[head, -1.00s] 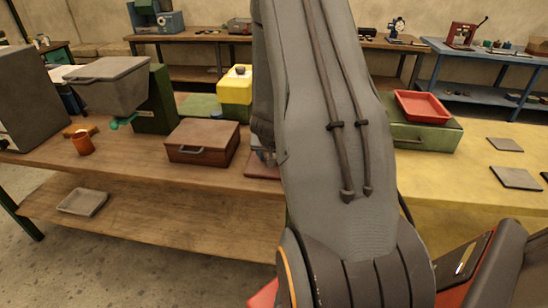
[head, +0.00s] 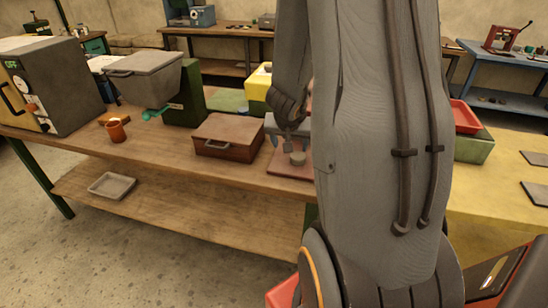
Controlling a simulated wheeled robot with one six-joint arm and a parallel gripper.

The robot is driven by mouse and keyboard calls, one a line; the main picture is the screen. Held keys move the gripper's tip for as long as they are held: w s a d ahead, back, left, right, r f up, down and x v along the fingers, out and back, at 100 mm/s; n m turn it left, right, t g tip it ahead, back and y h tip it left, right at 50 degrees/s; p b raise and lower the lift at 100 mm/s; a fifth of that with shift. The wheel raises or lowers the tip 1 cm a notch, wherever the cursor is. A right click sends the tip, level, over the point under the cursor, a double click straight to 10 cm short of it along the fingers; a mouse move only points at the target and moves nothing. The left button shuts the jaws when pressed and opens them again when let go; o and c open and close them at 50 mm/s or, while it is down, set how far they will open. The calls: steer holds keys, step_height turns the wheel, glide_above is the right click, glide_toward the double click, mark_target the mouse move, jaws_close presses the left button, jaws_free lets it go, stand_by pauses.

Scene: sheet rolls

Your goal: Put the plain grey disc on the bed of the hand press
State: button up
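In the head view, my gripper (head: 290,135) hangs low at the brown bench's front, beside my large grey arm link. It is small and partly hidden, so I cannot tell if its fingers are open or shut. Just below it a small round light-grey piece (head: 297,159), possibly the plain grey disc, shows over a flat reddish plate (head: 288,171). I cannot tell whether this piece rests on the plate or is held. The plate's right side is hidden by my arm. A red lever-handled device (head: 501,39), which looks like a hand press, stands on the blue table at the back right.
A brown box (head: 228,137) with a handle stands just left of the plate. Right, a red tray (head: 464,117) sits on a green box (head: 473,147).

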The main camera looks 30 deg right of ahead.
steer(key=a+r+n+y, duration=0.3)
steer(key=a, duration=0.9)
steer(key=s+a+r+n+g+y, duration=0.1)
steer(key=s+a+n, duration=0.5)
steer(key=s+a, duration=0.6)
steer(key=shift+s+a+r+g, duration=0.15)
steer(key=shift+a+r+g, duration=0.55)
steer(key=shift+a+g, duration=0.25)
steer(key=shift+f+b, duration=1)
steer(key=shift+f, duration=0.15)
